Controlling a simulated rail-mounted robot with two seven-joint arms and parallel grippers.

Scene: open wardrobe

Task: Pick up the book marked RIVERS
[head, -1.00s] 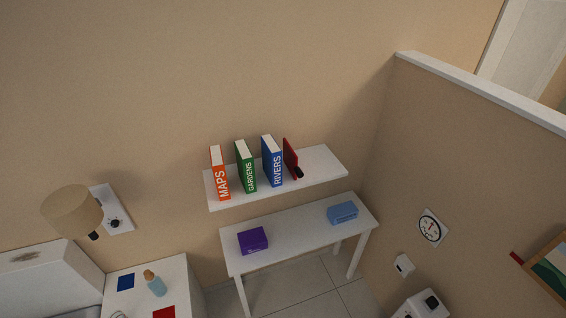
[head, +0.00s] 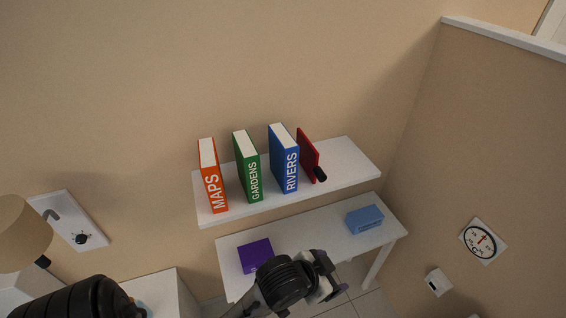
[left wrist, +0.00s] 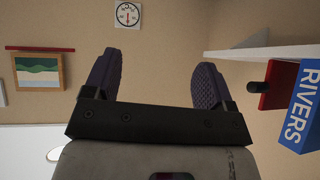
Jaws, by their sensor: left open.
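The blue book marked RIVERS (head: 284,160) stands upright on the white wall shelf (head: 345,165), between the green GARDENS book (head: 247,168) and a thin red panel with a black knob (head: 309,156). My left gripper (head: 328,275) is in front of and below the shelf, over the table, apart from the book. In the left wrist view its two dark purple fingers (left wrist: 155,85) are spread with nothing between them. The RIVERS book (left wrist: 302,110) shows there at the right edge, partly cut off, beside the red panel (left wrist: 278,85). My right gripper is not visible.
The orange MAPS book (head: 211,178) stands at the shelf's left end. Below the shelf, a white table (head: 310,235) bears a purple box (head: 256,255) and a blue box (head: 364,219). A lamp (head: 22,232) is at left.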

